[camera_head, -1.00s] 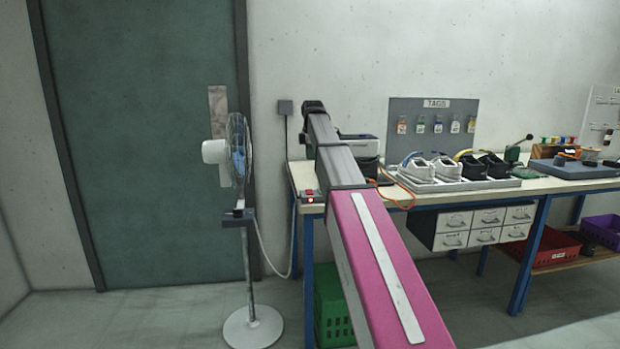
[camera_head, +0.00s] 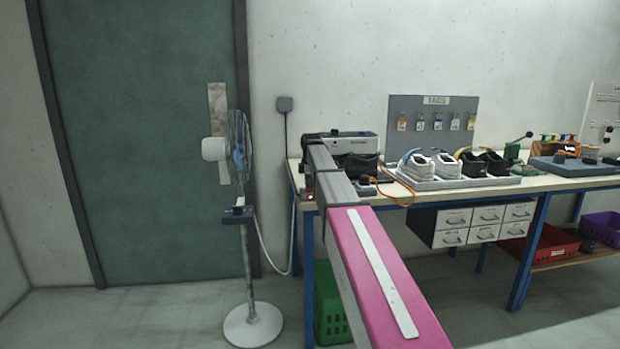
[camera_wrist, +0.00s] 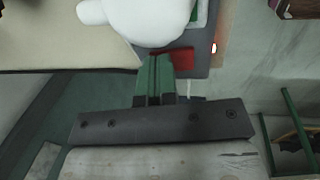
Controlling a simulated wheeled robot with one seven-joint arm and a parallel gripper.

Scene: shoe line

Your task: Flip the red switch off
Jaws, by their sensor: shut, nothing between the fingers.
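The red switch (camera_wrist: 182,62) shows in the wrist view on a grey box (camera_wrist: 200,66), with a small glowing light at the box's edge. In the head view my arm covers most of the box; a bit of red (camera_head: 308,195) shows at the bench's left front corner. My gripper (camera_wrist: 155,62) is shut and empty, with its green fingers together. In the wrist view its tips are immediately left of the red switch; I cannot tell whether they touch it. The gripper is hidden behind my arm in the head view. A blurred white rounded shape covers part of the wrist view's top.
The workbench (camera_head: 480,191) runs to the right, with a tray of shoes (camera_head: 465,183) on it. A black-and-white machine (camera_head: 350,146) and an orange cable (camera_head: 398,198) are near my arm. A standing fan (camera_head: 240,160) is to the left. A green crate (camera_head: 330,312) is below.

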